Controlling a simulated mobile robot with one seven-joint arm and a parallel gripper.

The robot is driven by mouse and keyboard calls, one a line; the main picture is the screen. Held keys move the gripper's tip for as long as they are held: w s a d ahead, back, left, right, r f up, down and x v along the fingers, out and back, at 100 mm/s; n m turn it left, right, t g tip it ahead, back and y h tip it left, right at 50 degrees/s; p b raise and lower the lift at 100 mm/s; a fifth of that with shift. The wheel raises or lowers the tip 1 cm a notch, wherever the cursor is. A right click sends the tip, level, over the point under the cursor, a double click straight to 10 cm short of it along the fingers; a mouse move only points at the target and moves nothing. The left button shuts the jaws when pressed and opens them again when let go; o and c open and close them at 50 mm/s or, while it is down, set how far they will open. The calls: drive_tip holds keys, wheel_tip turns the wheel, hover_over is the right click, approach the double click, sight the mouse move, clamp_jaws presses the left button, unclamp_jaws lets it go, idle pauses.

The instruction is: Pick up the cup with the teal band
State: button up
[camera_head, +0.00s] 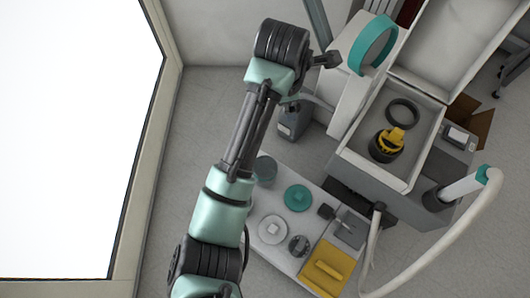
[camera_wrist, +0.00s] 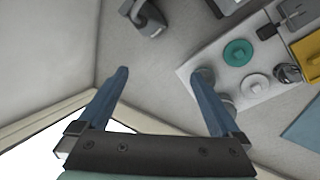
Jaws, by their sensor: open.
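I cannot pick out a cup with a teal band for certain. A teal band (camera_head: 373,44) shows as a ring by the white unit at the top of the head view; I cannot tell whether it belongs to a cup. A white cylinder (camera_head: 465,188) with a teal ring at its upper end stands at the right, beside a pale hose. A grey-teal round container (camera_head: 264,170) stands at the table's far left corner. My gripper (camera_wrist: 163,74) is open and empty, its blue fingers wide apart above the floor. In the head view it is near the top middle, left of the teal band.
A low white table (camera_head: 272,251) holds a teal disc (camera_head: 298,198), a white disc (camera_head: 272,229), a dark round part (camera_head: 299,245) and a yellow block (camera_head: 327,269). An open grey case (camera_head: 370,130) holds a black and yellow part (camera_head: 387,145). A grey device (camera_head: 293,124) stands on the floor.

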drive_tip(key=s+a+f+n+g+y+b, duration=0.1)
drive_tip(key=s+a+f+n+g+b, duration=0.15)
drive_tip(key=f, duration=0.55)
drive_tip(key=s+a+f+n+g+b, duration=0.2)
drive_tip(key=s+f+b, duration=0.15)
drive_tip(key=f, duration=0.35)
drive_tip(key=b, duration=0.4)
hover_over(265, 176)
wheel_tip(265, 176, down, 6)
drive_tip(key=f, duration=0.1)
wheel_tip(265, 176, down, 6)
drive_tip(key=b, duration=0.6)
drive_tip(key=shift+r+b, duration=0.1)
drive_tip(key=shift+b, duration=0.2)
drive_tip(key=c, duration=1.1)
drive_tip(key=shift+r, duration=0.15)
